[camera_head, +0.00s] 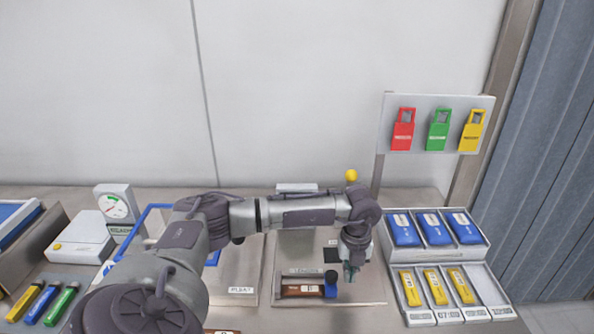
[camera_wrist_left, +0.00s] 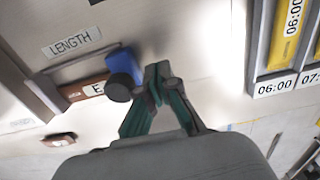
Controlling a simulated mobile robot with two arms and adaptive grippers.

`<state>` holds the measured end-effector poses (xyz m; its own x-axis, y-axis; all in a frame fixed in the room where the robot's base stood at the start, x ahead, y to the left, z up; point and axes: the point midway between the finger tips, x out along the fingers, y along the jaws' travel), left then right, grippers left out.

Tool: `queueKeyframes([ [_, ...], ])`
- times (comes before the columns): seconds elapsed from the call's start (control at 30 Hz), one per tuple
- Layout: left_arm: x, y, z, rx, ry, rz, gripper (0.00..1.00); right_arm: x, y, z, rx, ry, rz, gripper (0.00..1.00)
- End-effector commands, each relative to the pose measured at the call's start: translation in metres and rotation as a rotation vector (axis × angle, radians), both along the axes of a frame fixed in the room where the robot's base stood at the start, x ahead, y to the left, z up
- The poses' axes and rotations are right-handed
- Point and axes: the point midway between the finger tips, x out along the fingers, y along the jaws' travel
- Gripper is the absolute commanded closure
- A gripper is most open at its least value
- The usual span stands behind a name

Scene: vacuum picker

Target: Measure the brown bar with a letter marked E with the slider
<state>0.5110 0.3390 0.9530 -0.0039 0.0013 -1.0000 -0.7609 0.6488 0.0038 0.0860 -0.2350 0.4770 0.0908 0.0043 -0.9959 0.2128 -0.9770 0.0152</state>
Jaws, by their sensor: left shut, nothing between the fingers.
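The brown bar with a white label (camera_head: 293,291) lies in the length station on the table; the wrist view shows an E on its label (camera_wrist_left: 90,90). The blue slider (camera_head: 330,285) stands at the bar's right end, and it shows in the wrist view (camera_wrist_left: 122,62) with a dark round knob. Whether it touches the bar I cannot tell. My left gripper (camera_head: 351,277) is shut and empty, just right of the slider; in the wrist view its fingertips (camera_wrist_left: 158,75) are together beside the knob. My right gripper is not in view.
Trays with blue packs (camera_head: 436,229) and yellow tags (camera_head: 437,288) stand on the right. A board with red, green and yellow tags (camera_head: 438,130) is behind. A dial scale (camera_head: 115,205) and coloured sticks (camera_head: 45,303) are on the left. Another brown piece (camera_wrist_left: 60,139) lies nearby.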

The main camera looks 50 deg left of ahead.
Motion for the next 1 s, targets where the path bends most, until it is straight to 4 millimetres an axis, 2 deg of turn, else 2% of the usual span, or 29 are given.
queueKeyframes([
  [1.0,0.001,-0.001,0.078,-0.001,-0.003,-0.001,1.00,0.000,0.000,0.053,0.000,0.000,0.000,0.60],
])
